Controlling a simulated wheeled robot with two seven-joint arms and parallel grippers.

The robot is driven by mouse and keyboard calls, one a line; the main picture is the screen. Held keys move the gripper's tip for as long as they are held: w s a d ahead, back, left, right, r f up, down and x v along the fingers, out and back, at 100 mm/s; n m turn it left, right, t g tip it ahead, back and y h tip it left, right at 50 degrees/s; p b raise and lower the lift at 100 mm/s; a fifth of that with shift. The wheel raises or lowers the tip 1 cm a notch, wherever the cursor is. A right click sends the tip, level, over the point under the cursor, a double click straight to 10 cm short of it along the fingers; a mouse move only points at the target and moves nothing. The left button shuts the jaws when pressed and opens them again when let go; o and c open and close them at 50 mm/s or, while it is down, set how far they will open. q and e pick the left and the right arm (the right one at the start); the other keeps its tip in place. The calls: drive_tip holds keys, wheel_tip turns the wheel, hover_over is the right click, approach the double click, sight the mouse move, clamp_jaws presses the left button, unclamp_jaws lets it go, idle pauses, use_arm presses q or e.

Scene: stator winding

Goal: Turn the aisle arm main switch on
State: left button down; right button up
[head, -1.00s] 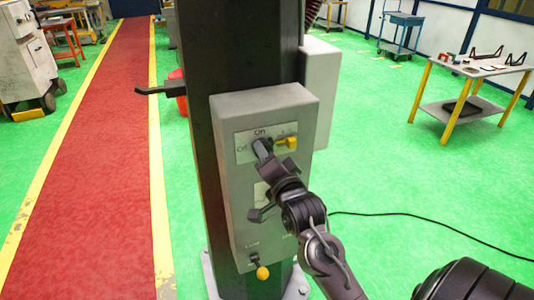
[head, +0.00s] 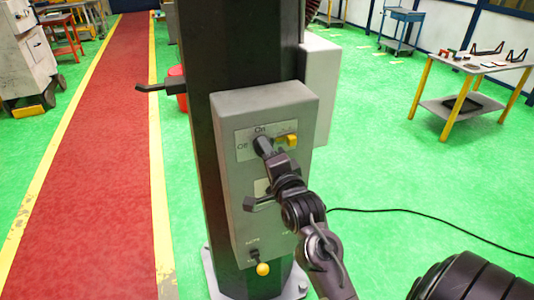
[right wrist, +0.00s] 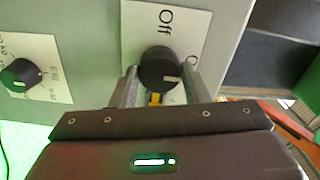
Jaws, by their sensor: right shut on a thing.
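The grey control box (head: 225,200) is fixed to a dark column. Its main switch is a black round knob (right wrist: 158,68) with a white mark, on a white label plate (head: 243,155). In the right wrist view "Off" is above the knob and an "O" is to its right; the mark points right and slightly down. My right gripper (head: 263,146) is shut on the knob, with one finger on each side of it, and it hides most of the knob in the head view. My left gripper is not in view.
A yellow tab (head: 291,140) sits right of the switch. A second black knob (right wrist: 20,75) shows in the right wrist view. A dark hook (head: 152,88) juts left from the column.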

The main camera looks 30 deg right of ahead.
drive_tip(key=o, duration=1)
drive_tip(key=shift+c, duration=0.2)
drive_tip(key=b+v, duration=0.2)
drive_tip(key=v, duration=0.5)
drive_tip(key=shift+s, duration=0.4)
